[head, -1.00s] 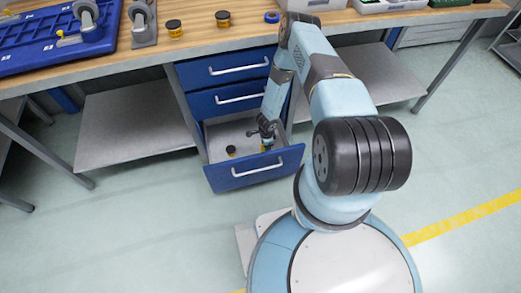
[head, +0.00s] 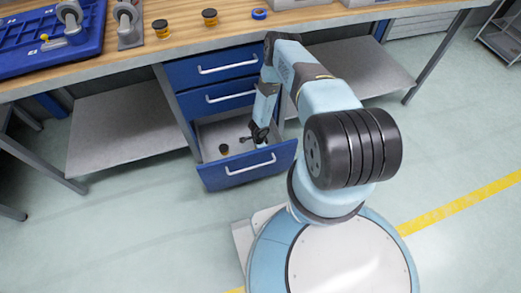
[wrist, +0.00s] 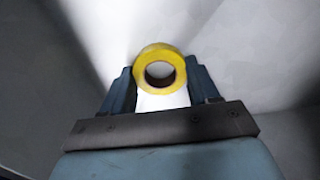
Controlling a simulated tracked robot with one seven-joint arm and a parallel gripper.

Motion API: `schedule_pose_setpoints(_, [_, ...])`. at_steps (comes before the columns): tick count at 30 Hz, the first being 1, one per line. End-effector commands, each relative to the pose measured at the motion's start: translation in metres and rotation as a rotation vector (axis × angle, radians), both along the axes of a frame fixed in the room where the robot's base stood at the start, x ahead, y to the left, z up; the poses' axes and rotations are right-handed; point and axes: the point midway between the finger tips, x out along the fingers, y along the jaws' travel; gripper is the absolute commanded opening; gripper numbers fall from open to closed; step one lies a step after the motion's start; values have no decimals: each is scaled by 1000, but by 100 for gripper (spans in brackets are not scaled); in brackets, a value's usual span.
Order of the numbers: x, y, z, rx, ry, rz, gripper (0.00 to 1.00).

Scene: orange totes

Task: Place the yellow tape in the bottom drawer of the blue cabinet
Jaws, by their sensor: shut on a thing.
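The blue cabinet (head: 212,72) stands under the workbench with its bottom drawer (head: 245,171) pulled open. The two drawers above it are closed. My gripper (head: 258,146) is inside the open bottom drawer, toward its right side. In the wrist view my gripper (wrist: 160,85) is shut on the yellow tape (wrist: 148,54), a ring with its hole facing the camera. Pale drawer surfaces lie around and beyond it. I cannot tell whether the tape touches the drawer floor. In the head view the tape is largely hidden by the gripper.
A small black-topped yellow item (head: 224,149) lies in the drawer, left of my gripper. Two similar items (head: 161,28) (head: 210,17) and a blue roll (head: 259,13) are on the workbench (head: 135,47). A lower shelf (head: 125,130) flanks the cabinet on the left.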

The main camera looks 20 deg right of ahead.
Motion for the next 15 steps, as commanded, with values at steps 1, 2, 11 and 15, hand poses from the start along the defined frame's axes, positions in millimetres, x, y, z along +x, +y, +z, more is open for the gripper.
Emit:
schedule_pose_setpoints(1, [0, 0, -1, 0, 0, 0, 26])
schedule_pose_setpoints(2, [0, 0, -2, 0, 0, 1, 26])
schedule_pose_setpoints(11, [0, 0, -1, 0, 0, 0, 85])
schedule_pose_setpoints(15, [0, 0, -1, 0, 0, 0, 85])
